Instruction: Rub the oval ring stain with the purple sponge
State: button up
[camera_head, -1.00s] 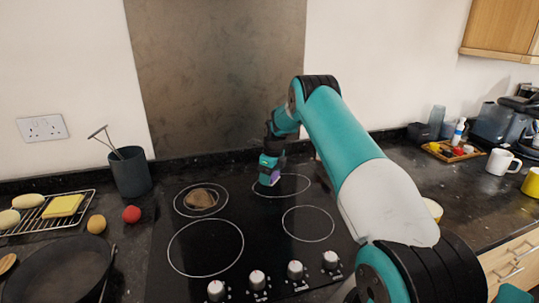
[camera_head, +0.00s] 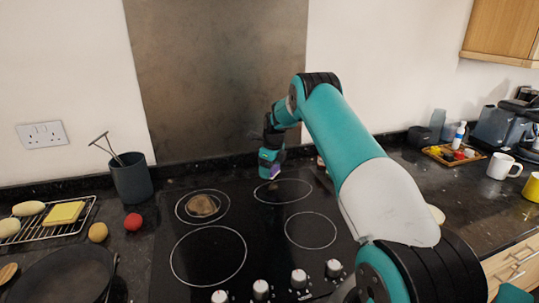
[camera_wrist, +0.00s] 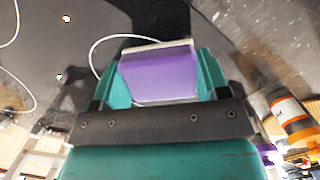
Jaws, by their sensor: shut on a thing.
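My gripper (camera_head: 270,172) is shut on the purple sponge (camera_wrist: 160,75), which sits between the teal fingers in the wrist view. In the head view, only a little purple of the sponge shows at the gripper. The gripper is over the back right burner ring of the black hob (camera_head: 256,228). A brown oval stain (camera_head: 203,205) lies inside the back left burner ring, left of the gripper and apart from it. The sponge's underside is hidden, and I cannot tell whether it touches the hob.
A dark utensil pot (camera_head: 131,178), a red ball (camera_head: 133,222), a yellow ball (camera_head: 97,232) and a black pan (camera_head: 65,275) stand left of the hob. Knobs (camera_head: 261,290) line its front. A bottle with an orange label (camera_wrist: 288,108) shows in the wrist view.

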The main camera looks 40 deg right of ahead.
jog(key=shift+r+p, duration=1.2)
jog(key=shift+r, duration=0.95)
